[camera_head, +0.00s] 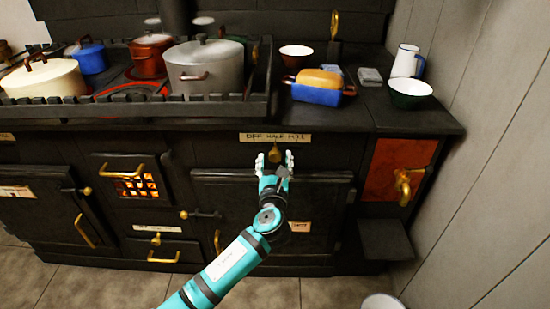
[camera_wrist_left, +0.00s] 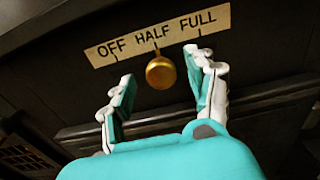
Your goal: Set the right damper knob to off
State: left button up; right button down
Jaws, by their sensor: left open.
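The right damper knob (camera_head: 289,158) is a small brass knob on the dark stove front, under a cream label (camera_head: 275,138). In the left wrist view the label (camera_wrist_left: 157,34) reads OFF HALF FULL, and the round brass knob (camera_wrist_left: 161,74) hangs below it, its thin stem up toward HALF. My left gripper (camera_head: 274,165) is open in front of the stove, just below the label. In the left wrist view its white-tipped fingers (camera_wrist_left: 160,84) stand either side of the knob, with a gap on both sides. My right gripper is out of view.
A railed stove top (camera_head: 170,108) with several pots is above left. A loaf in a blue dish (camera_head: 317,94), bowls and a white jug (camera_head: 407,61) stand on the right counter. A brass tap (camera_head: 404,183) juts out at right. Oven doors with brass handles lie below.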

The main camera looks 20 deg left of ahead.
aim_at(275, 158)
pick_arm(q)
jog(key=shift+x, duration=1.5)
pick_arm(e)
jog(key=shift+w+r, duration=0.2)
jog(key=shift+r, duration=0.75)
pick_arm(q)
jog(key=shift+c, duration=0.2)
grip_shut()
